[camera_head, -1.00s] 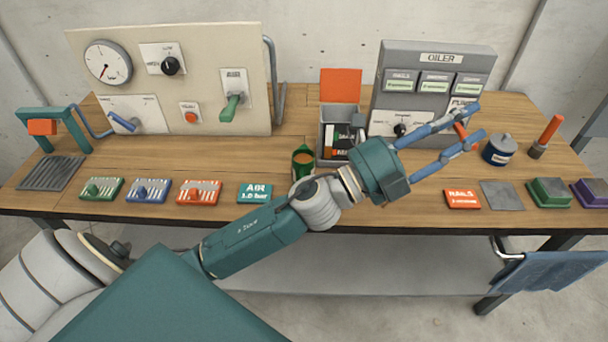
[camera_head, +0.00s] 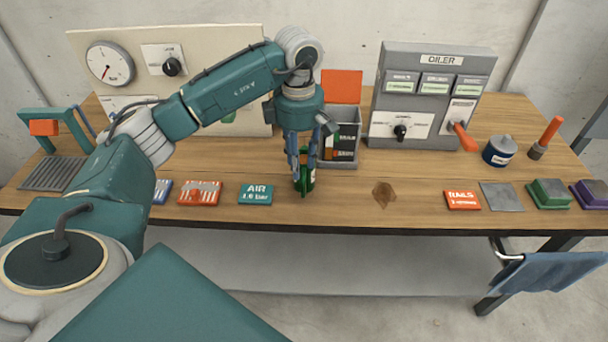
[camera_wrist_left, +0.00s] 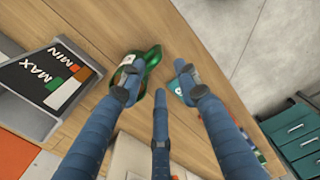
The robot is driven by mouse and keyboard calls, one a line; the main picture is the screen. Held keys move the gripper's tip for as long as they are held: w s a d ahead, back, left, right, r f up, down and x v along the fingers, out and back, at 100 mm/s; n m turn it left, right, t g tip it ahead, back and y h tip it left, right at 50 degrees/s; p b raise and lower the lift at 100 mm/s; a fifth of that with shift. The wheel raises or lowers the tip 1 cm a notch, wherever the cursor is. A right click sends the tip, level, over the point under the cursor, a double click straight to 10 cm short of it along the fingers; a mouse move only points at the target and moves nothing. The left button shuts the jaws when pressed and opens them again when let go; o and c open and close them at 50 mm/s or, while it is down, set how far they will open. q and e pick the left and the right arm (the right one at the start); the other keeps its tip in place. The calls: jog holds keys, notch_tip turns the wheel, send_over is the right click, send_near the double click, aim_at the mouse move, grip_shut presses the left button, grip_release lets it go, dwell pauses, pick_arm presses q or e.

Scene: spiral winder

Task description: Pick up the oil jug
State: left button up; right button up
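The oil jug (camera_head: 304,184) is a small green vessel near the front middle of the table, partly hidden by my fingers. My left gripper (camera_head: 302,168) points down over it, with the fingers in front of the jug's upper part. In the left wrist view the green jug (camera_wrist_left: 151,58) is behind the left finger, off to one side of the gap. The blue fingers of the gripper (camera_wrist_left: 162,84) are spread apart there, and nothing is clamped between them. Whether the left finger touches the jug cannot be told. My right gripper is not in view.
A grey bin (camera_head: 347,148) with an orange back plate stands just behind the jug. The teal AIR plate (camera_head: 255,195) lies to its left. The grey oiler box (camera_head: 432,95) stands at the back right. Bare wood lies right of the jug.

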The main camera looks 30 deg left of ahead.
aim_at(303, 178)
pick_arm(q)
jog(key=f+p, duration=0.1)
jog(key=f, duration=0.1)
jog(key=f+p, duration=0.1)
jog(key=f, duration=0.2)
jog(key=d+f+p, duration=0.1)
jog(key=f, duration=0.2)
jog(key=shift+d+f, duration=0.1)
jog(key=shift+f, duration=0.35)
grip_shut()
